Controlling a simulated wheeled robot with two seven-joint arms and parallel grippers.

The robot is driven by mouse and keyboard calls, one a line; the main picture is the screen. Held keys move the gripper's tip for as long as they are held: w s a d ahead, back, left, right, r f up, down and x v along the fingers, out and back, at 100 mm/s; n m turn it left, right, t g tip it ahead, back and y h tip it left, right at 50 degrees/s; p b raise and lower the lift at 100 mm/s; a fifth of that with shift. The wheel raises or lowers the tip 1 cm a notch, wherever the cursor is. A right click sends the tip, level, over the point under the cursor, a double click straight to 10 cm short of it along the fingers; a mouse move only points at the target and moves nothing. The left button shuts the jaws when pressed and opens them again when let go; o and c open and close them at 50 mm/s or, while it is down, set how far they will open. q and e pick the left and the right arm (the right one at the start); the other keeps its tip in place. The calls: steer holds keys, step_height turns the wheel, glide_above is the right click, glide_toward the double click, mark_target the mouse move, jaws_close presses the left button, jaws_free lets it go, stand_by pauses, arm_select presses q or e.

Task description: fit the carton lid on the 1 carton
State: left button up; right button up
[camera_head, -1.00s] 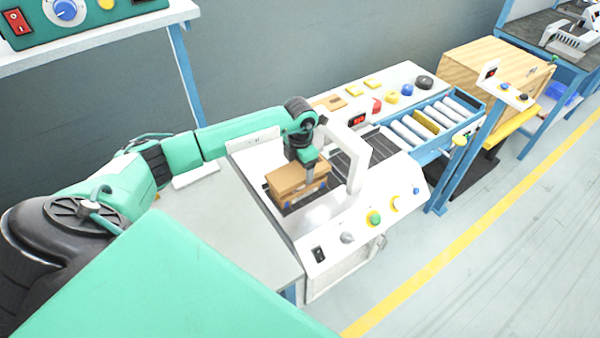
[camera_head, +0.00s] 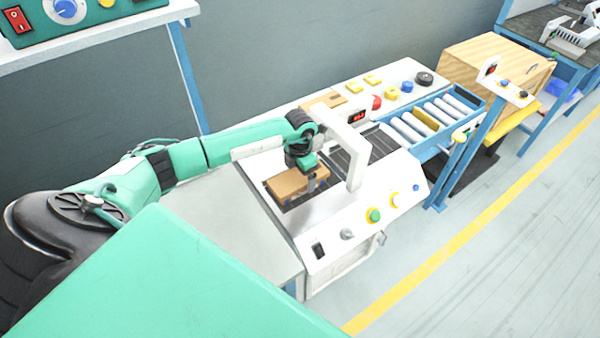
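The brown carton (camera_head: 285,188) sits on the dark belt strip at the left end of the white bench machine. Its top is a flat brown face, and at this size I cannot tell the lid from the carton body. My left gripper (camera_head: 309,184) points down at the right part of the carton, at about the height of its top. It hides that part of the carton. Its fingers are too small and covered to show whether they are open or shut on anything. My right gripper is not in view.
A white arch (camera_head: 357,155) stands just right of the carton. A flat brown piece (camera_head: 323,101) lies on the back ledge. Knobs (camera_head: 374,215) line the front panel. A roller conveyor (camera_head: 425,118) and a wooden crate (camera_head: 480,68) are further right. The grey tabletop (camera_head: 225,215) is bare.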

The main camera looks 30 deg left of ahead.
mark_target(300, 175)
arm_select(q)
steer(key=shift+r, duration=0.1)
steer(key=shift+r+p, duration=0.3)
steer(key=shift+p, duration=0.15)
step_height(300, 175, up, 12)
steer(key=b, duration=0.4)
steer(key=shift+f, duration=0.15)
